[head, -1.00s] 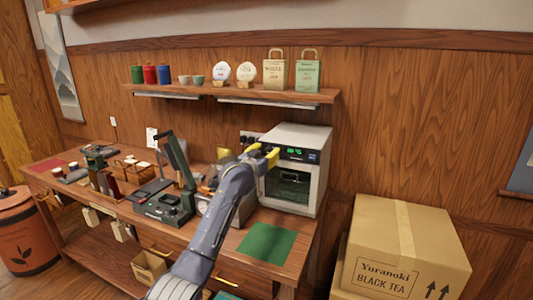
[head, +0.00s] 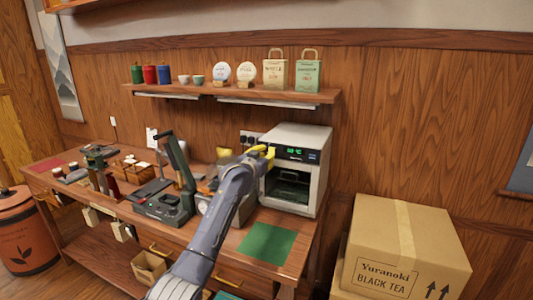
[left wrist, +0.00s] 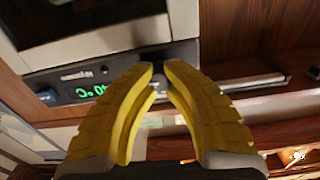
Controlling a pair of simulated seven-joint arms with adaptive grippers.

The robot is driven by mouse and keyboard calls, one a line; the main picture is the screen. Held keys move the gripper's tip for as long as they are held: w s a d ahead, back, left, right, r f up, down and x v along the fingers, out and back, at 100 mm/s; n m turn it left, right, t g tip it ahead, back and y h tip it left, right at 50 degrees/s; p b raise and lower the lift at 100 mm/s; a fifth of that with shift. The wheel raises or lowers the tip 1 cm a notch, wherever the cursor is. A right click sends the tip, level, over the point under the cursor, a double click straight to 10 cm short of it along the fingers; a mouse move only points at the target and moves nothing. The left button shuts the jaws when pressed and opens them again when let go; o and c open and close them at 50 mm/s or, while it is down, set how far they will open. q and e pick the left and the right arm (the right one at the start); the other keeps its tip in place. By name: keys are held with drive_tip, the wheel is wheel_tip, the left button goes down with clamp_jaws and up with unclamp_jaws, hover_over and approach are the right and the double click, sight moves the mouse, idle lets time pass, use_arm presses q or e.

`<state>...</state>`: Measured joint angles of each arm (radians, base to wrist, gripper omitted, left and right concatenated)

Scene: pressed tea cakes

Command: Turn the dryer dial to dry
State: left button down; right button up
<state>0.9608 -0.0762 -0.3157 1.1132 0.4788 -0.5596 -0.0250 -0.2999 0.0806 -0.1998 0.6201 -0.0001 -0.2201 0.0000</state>
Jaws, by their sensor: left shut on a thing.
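The dryer (head: 322,170) is a pale box with a dark front window, standing at the right end of the workbench. Its green display (head: 295,152) is lit, and in the left wrist view the display (left wrist: 90,91) appears upside down, seeming to read 40 °C. My left gripper (head: 268,153) is at the left part of the dryer's front panel. In the left wrist view its yellow fingers (left wrist: 159,75) close around a small grey dial (left wrist: 160,88). The dial's pointer and markings are hidden by the fingers. My right gripper is not in view.
A green mat (head: 266,242) lies in front of the dryer. A cardboard box (head: 400,240) stands right of the bench. A shelf (head: 230,93) with tins, cups and bags hangs above.

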use_arm(q)
drive_tip(key=shift+r, duration=0.3)
drive_tip(key=m, duration=0.5)
drive_tip(key=shift+d+r, duration=0.1)
drive_tip(key=shift+r, duration=0.05)
drive_tip(key=c, duration=1.5)
unclamp_jaws()
drive_tip(key=shift+d, duration=0.1)
drive_tip(key=o, duration=0.4)
drive_tip(key=shift+c, duration=0.2)
drive_tip(key=shift+s+a+f, duration=0.25)
drive_tip(key=shift+s+f, duration=0.05)
drive_tip(key=shift+s, duration=0.05)
drive_tip(key=v, duration=1.1)
drive_tip(key=shift+s, duration=0.15)
